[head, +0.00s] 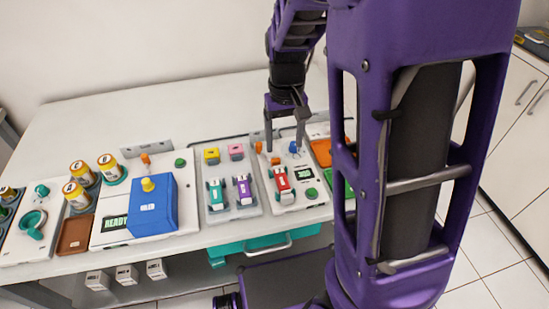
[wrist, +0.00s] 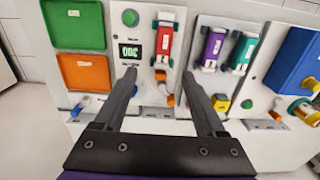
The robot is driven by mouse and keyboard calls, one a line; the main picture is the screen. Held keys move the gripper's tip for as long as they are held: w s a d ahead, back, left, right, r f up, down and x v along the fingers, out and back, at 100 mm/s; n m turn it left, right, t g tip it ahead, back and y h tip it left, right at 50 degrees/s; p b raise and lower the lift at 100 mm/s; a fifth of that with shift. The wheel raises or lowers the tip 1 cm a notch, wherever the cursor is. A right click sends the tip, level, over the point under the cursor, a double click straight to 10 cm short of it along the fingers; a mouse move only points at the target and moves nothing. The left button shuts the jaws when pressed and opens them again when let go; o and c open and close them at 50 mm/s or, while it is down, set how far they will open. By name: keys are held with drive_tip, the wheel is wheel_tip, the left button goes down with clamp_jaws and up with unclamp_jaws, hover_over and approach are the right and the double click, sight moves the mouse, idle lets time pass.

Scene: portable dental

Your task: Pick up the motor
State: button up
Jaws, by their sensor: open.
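I cannot tell for sure which part is the motor. A red car-shaped part with teal ends (head: 281,180) sits on the white panel below my gripper, and it also shows in the wrist view (wrist: 166,42). A purple one (head: 243,189) and a teal one (head: 216,195) sit on the panel to its left. A small yellow block (head: 211,155) and a pink block (head: 236,151) stand behind those two. My gripper (head: 285,148) is open, pointing down, with nothing between its fingers. In the wrist view, the fingers (wrist: 158,75) straddle a small orange piece (wrist: 163,88) near the red part.
A blue box with a yellow knob (head: 155,208) and several yellow cans (head: 107,165) stand to the left. A blue knob (head: 294,147) is close to my fingers. An orange tray (wrist: 85,73) and a green tray (wrist: 73,22) adjoin the panel. The table's back is clear.

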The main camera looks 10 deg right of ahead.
hover_over(282, 177)
drive_tip(key=f, duration=0.4)
drive_tip(key=w+f+b, duration=0.1)
drive_tip(key=f, duration=0.1)
drive_tip(key=shift+d+f, duration=0.2)
drive_tip(key=shift+d, duration=0.1)
drive_tip(key=f, duration=0.2)
drive_tip(key=s+f+b, duration=0.1)
drive_tip(key=f, duration=0.1)
drive_tip(key=shift+s+a+f, duration=0.1)
drive_tip(key=shift+a, duration=0.25)
drive_tip(key=shift+f, duration=0.5)
clamp_jaws()
